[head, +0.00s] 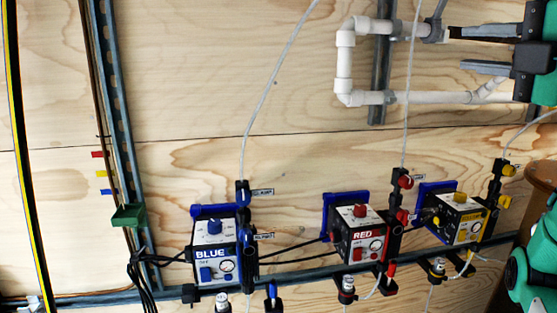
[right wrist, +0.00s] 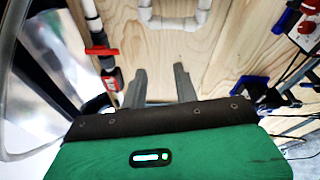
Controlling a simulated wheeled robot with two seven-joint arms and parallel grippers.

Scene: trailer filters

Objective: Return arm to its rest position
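My right gripper (head: 456,50) is at the upper right of the head view, with its arm along the right edge. Its two grey fingers point left and stand apart, with nothing between them. In the right wrist view the fingers (right wrist: 160,70) also stand apart and empty, in front of the plywood wall. White pipes (head: 344,62) lie beside and partly behind the gripper in the head view; whether they touch it I cannot tell. They also show beyond the fingertips in the right wrist view (right wrist: 172,21). My left gripper is not in view.
The BLUE unit (head: 213,255), RED unit (head: 361,232) and yellow unit (head: 459,220) line the wall along a grey rail (head: 300,273). Thin tubes rise from them. A dark blue metal strut (head: 117,100) stands at left. The upper middle wall is mostly bare.

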